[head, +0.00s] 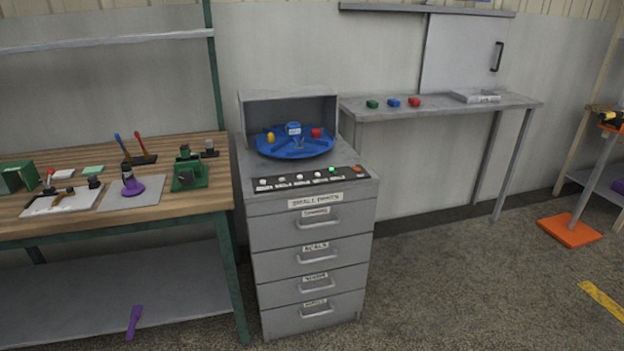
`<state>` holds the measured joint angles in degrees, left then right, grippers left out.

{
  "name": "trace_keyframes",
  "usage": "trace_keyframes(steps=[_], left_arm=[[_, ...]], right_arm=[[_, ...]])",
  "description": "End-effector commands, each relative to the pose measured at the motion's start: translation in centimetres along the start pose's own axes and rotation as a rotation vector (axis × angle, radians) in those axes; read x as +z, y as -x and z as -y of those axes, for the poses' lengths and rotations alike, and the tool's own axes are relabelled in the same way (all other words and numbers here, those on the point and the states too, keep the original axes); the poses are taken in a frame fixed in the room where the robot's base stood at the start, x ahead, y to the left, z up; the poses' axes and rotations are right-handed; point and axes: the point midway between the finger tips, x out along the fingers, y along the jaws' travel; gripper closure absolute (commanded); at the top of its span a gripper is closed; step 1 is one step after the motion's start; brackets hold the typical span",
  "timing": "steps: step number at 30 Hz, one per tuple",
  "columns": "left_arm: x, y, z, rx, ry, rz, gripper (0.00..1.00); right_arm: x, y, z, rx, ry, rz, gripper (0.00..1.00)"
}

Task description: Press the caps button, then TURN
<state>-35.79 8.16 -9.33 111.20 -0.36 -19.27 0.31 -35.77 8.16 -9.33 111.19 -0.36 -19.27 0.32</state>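A grey cabinet marked "SMALL PARTS" (318,200) stands in the middle of the head view. On its top front edge is a dark button strip (308,180) with several pale buttons, a green button (332,169) and a red button (359,168) at the right end. The small labels under the buttons are too blurred to read, so I cannot tell which is the caps button. Behind the strip, a blue round tray (292,153) sits partly under a grey hood, holding a yellow item (270,137), a blue labelled item (293,129) and a red item (316,132). Neither gripper shows.
A wooden workbench (145,205) with tools and small fixtures stands left of the cabinet. An orange-based stand (570,231) is far right. Floor before the shelf is clear.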

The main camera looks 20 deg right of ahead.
Motion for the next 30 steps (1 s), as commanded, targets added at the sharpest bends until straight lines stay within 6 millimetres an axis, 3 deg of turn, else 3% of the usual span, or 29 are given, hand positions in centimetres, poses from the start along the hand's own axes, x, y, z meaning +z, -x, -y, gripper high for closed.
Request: trace_keyframes(steps=[13, 30], left_arm=[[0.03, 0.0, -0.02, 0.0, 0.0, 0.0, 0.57], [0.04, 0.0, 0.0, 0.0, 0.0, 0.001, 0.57]], right_arm=[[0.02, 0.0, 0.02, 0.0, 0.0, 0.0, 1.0], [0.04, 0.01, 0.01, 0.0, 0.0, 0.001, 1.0]])
